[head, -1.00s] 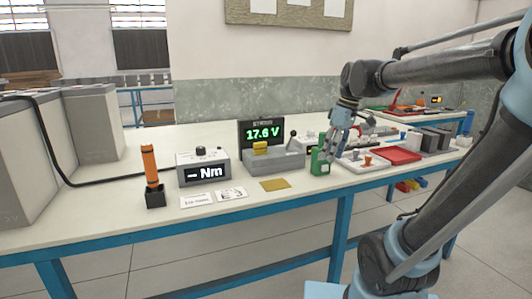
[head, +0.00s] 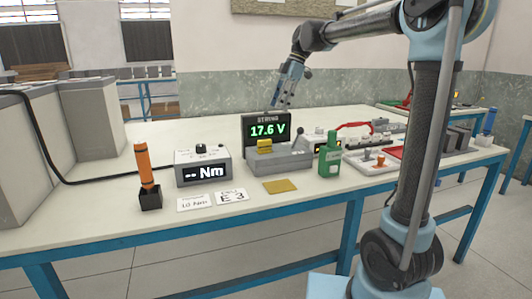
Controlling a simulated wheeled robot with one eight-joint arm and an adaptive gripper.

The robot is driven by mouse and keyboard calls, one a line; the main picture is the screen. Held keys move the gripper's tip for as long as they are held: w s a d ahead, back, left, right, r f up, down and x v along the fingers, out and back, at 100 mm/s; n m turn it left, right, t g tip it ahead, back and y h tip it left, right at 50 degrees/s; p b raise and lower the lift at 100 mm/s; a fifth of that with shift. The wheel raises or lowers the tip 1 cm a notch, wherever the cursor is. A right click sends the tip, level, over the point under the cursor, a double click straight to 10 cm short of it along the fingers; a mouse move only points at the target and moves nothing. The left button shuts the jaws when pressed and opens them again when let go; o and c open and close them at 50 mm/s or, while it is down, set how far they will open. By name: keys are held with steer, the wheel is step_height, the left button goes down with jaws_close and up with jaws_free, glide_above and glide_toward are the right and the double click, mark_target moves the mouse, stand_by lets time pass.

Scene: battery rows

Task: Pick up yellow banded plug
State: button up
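I cannot make out a plug with a yellow band for certain. A small yellow block (head: 264,146) sits on the grey lever fixture (head: 290,160), in front of the "17.6 V" display (head: 267,129). Small orange and grey pieces (head: 381,160) stand on a white tray (head: 360,166) right of the green bottle (head: 330,162); their bands are too small to tell. My gripper (head: 275,104) points down above the display and the fixture, apart from everything on the bench. Its fingers are too small to show whether they are open; I see nothing held.
An orange-handled tool (head: 145,165) stands in a black holder at left, beside the "Nm" meter (head: 204,168). Labelled cards (head: 232,197) and a flat yellow pad (head: 280,186) lie at the front. Large grey batteries (head: 92,118) stand far left.

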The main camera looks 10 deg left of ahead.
glide_above(264, 141)
steer(key=w+d, duration=0.2)
steer(key=w, duration=0.1)
step_height(264, 141, down, 9)
steer(key=shift+s+x, duration=0.15)
steer(key=shift+x, duration=1.45)
steer(key=shift+s+x, duration=0.15)
steer(key=shift+x, duration=1.45)
jaws_close()
